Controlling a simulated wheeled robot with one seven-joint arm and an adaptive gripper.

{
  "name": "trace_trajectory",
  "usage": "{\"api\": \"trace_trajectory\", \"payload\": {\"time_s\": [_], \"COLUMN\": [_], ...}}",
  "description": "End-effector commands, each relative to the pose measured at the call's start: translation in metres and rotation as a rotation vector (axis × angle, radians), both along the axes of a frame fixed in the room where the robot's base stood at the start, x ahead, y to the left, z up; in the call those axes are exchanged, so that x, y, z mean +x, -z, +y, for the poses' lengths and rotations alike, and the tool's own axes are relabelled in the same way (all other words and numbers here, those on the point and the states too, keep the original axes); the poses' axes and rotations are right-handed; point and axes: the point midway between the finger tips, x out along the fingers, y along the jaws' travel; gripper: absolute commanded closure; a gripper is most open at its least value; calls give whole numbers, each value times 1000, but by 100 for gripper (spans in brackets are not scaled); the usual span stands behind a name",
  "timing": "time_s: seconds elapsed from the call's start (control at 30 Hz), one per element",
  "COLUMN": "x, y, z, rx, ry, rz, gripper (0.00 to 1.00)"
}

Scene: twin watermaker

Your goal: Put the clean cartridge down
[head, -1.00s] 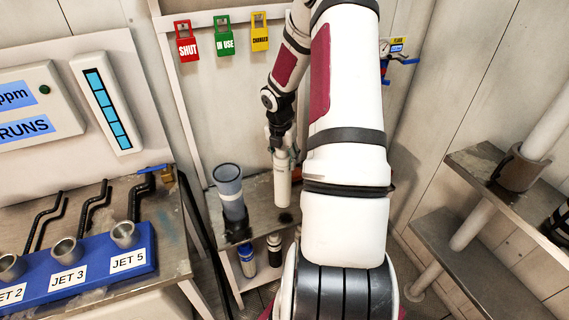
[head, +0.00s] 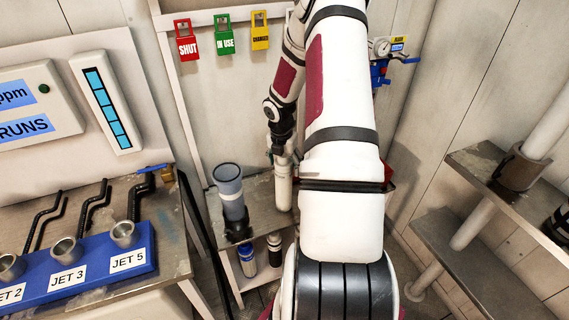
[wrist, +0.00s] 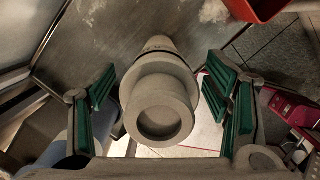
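The pale cartridge (head: 283,190) stands upright on the grey metal bench (head: 262,217), just right of the grey-blue filter housing (head: 231,195). In the wrist view I look down on its round, stepped top with a recessed centre (wrist: 160,118). My gripper (wrist: 165,100) is around the cartridge's upper part, with one green-padded finger on each side. The fingers are spread, with a narrow gap showing at the left and the right pads seeming clear too. In the head view my gripper (head: 281,148) is partly hidden, and the cartridge's right side is close behind my arm.
Two small bottles (head: 247,262) (head: 274,250) stand on the shelf below. Red, green and yellow tags (head: 224,35) hang behind. A blue jet block (head: 85,270) is at left. In the wrist view a red container (wrist: 262,8) is at upper right.

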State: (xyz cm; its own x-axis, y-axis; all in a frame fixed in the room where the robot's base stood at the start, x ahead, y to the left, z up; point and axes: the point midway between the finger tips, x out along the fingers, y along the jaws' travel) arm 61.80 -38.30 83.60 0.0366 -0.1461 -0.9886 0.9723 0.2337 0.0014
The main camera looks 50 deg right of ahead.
Motion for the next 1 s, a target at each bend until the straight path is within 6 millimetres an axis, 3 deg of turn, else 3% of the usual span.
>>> {"api": "trace_trajectory", "payload": {"time_s": [0.27, 0.8, 1.0], "x": [0, -4, -4], "y": [-6, -102, -119], "z": [0, 14, 17], "rx": [-1, -2, -1], "ry": [1, 1, 0], "rz": [0, -2, 0], "gripper": [29, 29, 29]}}
